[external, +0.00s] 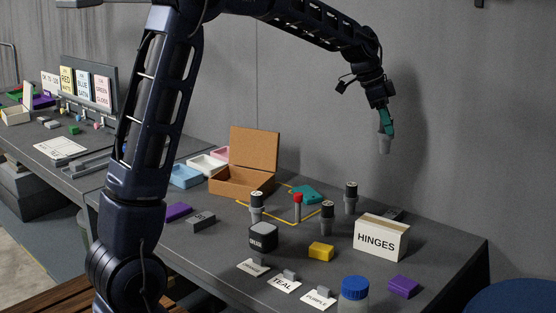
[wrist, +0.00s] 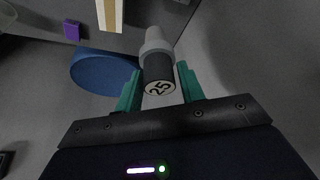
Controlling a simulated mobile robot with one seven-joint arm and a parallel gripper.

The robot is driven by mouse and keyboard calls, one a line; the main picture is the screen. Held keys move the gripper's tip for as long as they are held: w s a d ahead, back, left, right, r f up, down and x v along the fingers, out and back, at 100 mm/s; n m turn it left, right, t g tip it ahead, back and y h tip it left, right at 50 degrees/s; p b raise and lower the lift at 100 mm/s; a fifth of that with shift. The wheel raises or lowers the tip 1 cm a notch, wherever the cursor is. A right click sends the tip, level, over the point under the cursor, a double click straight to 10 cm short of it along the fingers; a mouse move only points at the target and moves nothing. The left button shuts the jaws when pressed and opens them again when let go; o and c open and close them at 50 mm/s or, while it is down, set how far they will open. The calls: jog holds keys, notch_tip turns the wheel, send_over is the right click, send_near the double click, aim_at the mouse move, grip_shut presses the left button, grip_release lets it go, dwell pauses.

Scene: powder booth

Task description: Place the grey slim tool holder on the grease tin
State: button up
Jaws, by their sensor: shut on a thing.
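My gripper (external: 386,124), with teal fingers, is high above the right part of the table. It is shut on a grey tool holder (external: 384,145) that hangs below the fingers, well clear of the table. In the wrist view the tool holder (wrist: 158,72) sits between the fingers (wrist: 160,88), with a dark collar, a pale end marked 25 and a grey tapered body.
Several similar tool holders (external: 327,217) and a red-topped one (external: 298,207) stand near the tin. An open cardboard box (external: 243,182) is behind.

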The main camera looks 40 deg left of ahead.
jog(key=s+a+r+m+g, duration=0.1)
jog(key=s+a+m, duration=0.2)
jog(key=s+a, duration=0.8)
jog(key=s+a+r+m+g, duration=0.15)
jog(key=s+a+m, duration=0.4)
jog(key=s, duration=0.95)
jog(key=shift+n+h, duration=0.3)
jog(key=shift+n, duration=0.65)
jog(key=f, duration=0.6)
jog(key=a+f, duration=0.1)
jog(key=f, duration=1.2)
jog(key=shift+a+f, duration=0.2)
jog(key=shift+f, duration=0.1)
jog(key=shift+f, duration=0.1)
jog(key=o, duration=1.2)
jog(key=shift+o, duration=0.2)
